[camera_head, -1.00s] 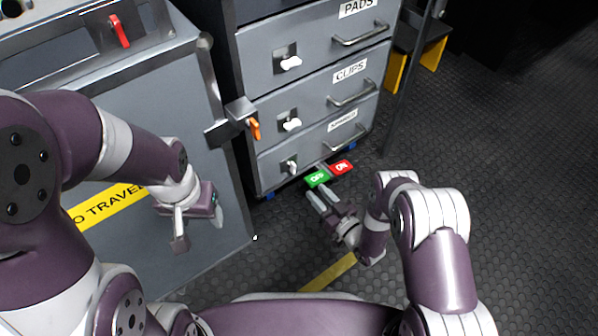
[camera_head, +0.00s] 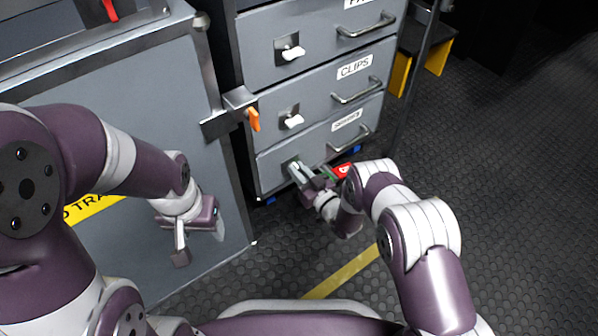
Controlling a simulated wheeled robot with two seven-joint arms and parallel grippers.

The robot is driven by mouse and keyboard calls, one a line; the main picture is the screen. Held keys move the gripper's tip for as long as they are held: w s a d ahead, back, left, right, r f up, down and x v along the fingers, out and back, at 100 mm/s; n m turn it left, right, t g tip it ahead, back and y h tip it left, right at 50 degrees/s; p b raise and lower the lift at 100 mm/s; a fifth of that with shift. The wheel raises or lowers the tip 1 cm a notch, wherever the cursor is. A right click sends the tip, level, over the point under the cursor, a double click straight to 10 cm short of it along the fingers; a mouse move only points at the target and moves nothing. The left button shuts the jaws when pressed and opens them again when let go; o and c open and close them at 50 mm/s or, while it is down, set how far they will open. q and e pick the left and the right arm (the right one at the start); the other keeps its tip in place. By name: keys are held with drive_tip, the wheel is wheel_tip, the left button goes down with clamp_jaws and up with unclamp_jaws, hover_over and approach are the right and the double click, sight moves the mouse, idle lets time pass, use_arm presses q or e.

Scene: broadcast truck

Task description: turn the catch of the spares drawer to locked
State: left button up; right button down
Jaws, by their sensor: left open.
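The spares drawer (camera_head: 330,143) looks to be the bottom drawer of the grey cabinet; its small label (camera_head: 346,120) is hard to read. The drawer is shut. Its catch is at the left of its front and is mostly hidden behind my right gripper (camera_head: 298,174). The fingers of that gripper are at the catch, pointing at the drawer front; whether they are shut on it I cannot tell. My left gripper (camera_head: 200,240) is open and empty, in front of the grey cabinet door on the left, away from the drawers.
The CLIPS drawer (camera_head: 325,92) is above, with a white catch (camera_head: 293,121) and a bar handle (camera_head: 357,91). Another drawer (camera_head: 318,36) is above that. An orange lever (camera_head: 254,119) sticks out left of the drawers. A red tag (camera_head: 344,170) lies low by my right gripper. Open floor (camera_head: 510,200) lies to the right.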

drive_tip(key=shift+m, duration=0.3)
drive_tip(key=shift+w+d+f+m+p, duration=0.1)
drive_tip(key=shift+m, duration=2.6)
drive_tip(key=shift+s+d+f+m+p, duration=0.1)
drive_tip(key=shift+f+m+p, duration=0.05)
drive_tip(key=shift+m, duration=2.55)
drive_tip(key=shift+w+d+f+m+p, duration=0.1)
drive_tip(key=shift+m, duration=2.6)
drive_tip(key=c, duration=1.2)
unclamp_jaws()
drive_tip(key=shift+c, duration=0.2)
